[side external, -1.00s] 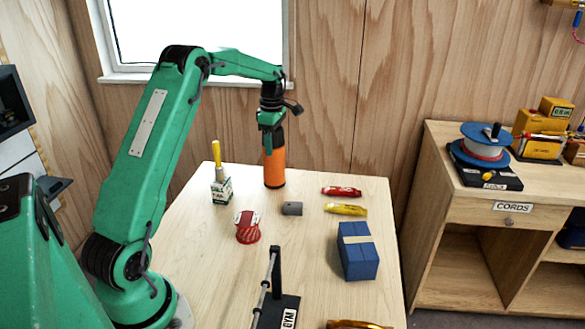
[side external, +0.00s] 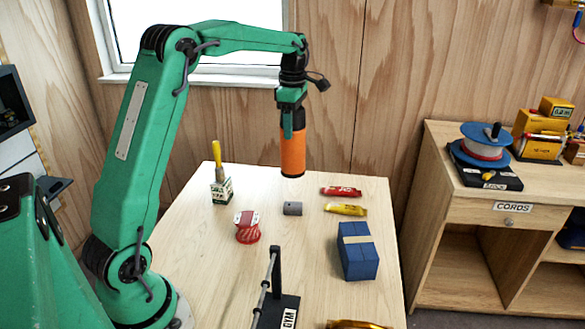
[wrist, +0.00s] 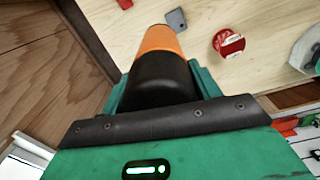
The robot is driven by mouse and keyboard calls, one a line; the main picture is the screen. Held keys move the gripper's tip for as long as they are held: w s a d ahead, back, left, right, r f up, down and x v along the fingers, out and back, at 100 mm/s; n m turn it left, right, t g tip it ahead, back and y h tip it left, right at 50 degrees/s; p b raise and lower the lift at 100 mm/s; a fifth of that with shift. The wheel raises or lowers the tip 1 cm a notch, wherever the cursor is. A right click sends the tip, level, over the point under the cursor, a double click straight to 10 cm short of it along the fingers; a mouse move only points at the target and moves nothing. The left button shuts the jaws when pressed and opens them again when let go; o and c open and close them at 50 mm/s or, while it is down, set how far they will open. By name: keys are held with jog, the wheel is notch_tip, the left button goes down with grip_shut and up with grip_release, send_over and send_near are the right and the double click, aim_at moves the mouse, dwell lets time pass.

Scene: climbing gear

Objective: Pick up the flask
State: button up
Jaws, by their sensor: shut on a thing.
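The flask (side external: 292,153) is an orange cylinder with a black cap and a dark base rim. It hangs upright from my gripper (side external: 290,112), which is shut on its black upper part. Its bottom appears to be above the table, near the far edge. In the wrist view the flask (wrist: 160,62) shows its black top between the green fingers, with the orange body beyond.

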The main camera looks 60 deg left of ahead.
jog(key=shift+d+r, duration=0.55)
jog(key=shift+d, duration=0.3)
